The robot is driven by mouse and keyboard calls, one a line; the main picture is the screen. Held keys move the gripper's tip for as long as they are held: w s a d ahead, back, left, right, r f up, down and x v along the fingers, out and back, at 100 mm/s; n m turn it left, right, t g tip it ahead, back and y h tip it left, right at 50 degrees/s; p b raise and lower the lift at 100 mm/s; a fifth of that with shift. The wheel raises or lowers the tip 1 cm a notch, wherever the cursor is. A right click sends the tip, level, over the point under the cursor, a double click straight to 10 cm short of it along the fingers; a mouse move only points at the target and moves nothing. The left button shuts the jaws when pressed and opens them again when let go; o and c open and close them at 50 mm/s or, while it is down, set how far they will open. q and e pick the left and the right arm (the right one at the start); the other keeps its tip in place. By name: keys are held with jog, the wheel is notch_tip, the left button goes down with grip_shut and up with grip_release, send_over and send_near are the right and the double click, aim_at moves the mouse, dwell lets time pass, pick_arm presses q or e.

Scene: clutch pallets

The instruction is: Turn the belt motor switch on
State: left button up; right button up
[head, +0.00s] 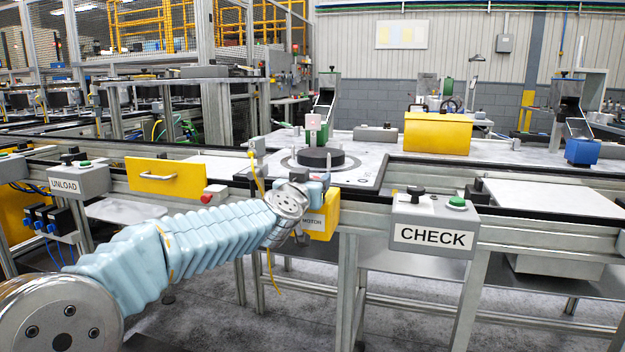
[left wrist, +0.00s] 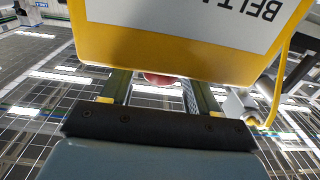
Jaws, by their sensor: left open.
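The belt motor switch box (head: 325,222) is yellow, with a white label partly reading "MOTOR", on the front of the conveyor frame in the head view. My left arm reaches it from the left and covers part of it. In the left wrist view the yellow box (left wrist: 180,47) is close, its label upside down. My left gripper (left wrist: 160,90) is open, its two fingers running up to the box's edge. A rounded red part (left wrist: 160,79) shows between the fingers, mostly hidden by the box. I cannot tell whether the fingers touch it. The right gripper is out of view.
A grey CHECK box (head: 433,222) with a black knob and green button is to the right. An UNLOAD box (head: 75,181) is at the left. A red button (head: 212,194) and a yellow handled panel (head: 165,178) lie behind my arm. A yellow cable hangs beside the gripper.

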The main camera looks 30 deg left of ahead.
pick_arm(q)
jog(key=shift+w+a, duration=0.2)
jog(key=shift+w, duration=0.5)
